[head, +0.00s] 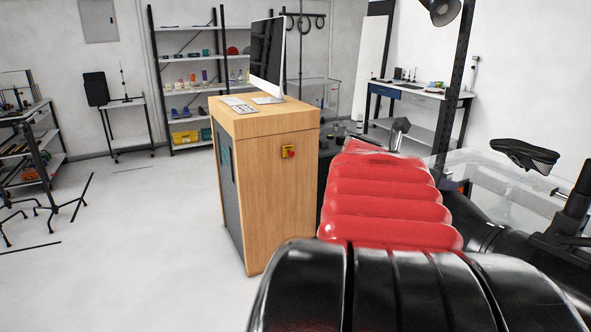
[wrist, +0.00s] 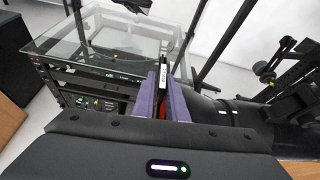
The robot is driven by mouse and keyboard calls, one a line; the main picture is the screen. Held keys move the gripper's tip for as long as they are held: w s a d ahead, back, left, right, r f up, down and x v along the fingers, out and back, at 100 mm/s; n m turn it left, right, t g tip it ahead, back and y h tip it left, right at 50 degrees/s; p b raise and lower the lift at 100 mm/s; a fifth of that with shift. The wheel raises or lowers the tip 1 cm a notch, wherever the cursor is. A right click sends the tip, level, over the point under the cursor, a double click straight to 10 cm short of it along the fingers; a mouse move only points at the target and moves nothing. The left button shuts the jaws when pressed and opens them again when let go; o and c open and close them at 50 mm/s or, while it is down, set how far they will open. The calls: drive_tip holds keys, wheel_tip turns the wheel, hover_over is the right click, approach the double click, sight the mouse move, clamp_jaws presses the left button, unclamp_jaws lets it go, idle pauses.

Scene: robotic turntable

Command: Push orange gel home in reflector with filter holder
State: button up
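In the wrist view, my gripper (wrist: 164,92) shows as two purple fingers close together. A thin black piece with a white label (wrist: 163,66), seen edge-on, stands up between the fingers and appears gripped; it looks like the filter holder. A narrow orange-red strip (wrist: 163,106) shows low between the fingers; I cannot tell if it is the gel. I cannot make out the reflector for certain. In the head view my gripper is hidden behind my red and black arm.
A glass-topped turntable (wrist: 95,45) stands left of the fingers in the wrist view, and black equipment is close on the right. In the head view a wooden cabinet (head: 282,190) with a monitor (head: 267,52) stands left of my arm. Open floor (head: 130,240) lies further left.

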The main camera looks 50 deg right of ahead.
drive_tip(key=shift+o, duration=0.7)
drive_tip(key=shift+s+a+f, duration=0.1)
drive_tip(key=shift+s+f, duration=0.1)
drive_tip(key=v, duration=1.4)
drive_tip(key=shift+w+r, duration=0.2)
drive_tip(key=shift+w, duration=0.05)
drive_tip(key=w+a+f+m+t+y, duration=0.2)
drive_tip(key=w+a+f+m+t, duration=0.15)
drive_tip(key=w+a+f, duration=0.4)
drive_tip(key=w+a+f+m+t+y, duration=0.25)
drive_tip(key=w+a+f+t, duration=0.2)
drive_tip(key=a, duration=0.55)
drive_tip(key=a+f+m+t+y, duration=0.1)
drive_tip(key=a+f+m+y, duration=0.1)
drive_tip(key=a, duration=0.6)
drive_tip(key=w+a+f+m+t+y, duration=0.1)
drive_tip(key=a+f+m+y, duration=0.2)
drive_tip(key=a, duration=0.5)
drive_tip(key=a+f+m+t+y, duration=0.1)
drive_tip(key=a+f+m+y, duration=0.2)
drive_tip(key=a, duration=0.5)
drive_tip(key=shift+w+a+f, duration=0.2)
drive_tip(key=shift+a+f, duration=0.05)
drive_tip(key=shift+f, duration=0.55)
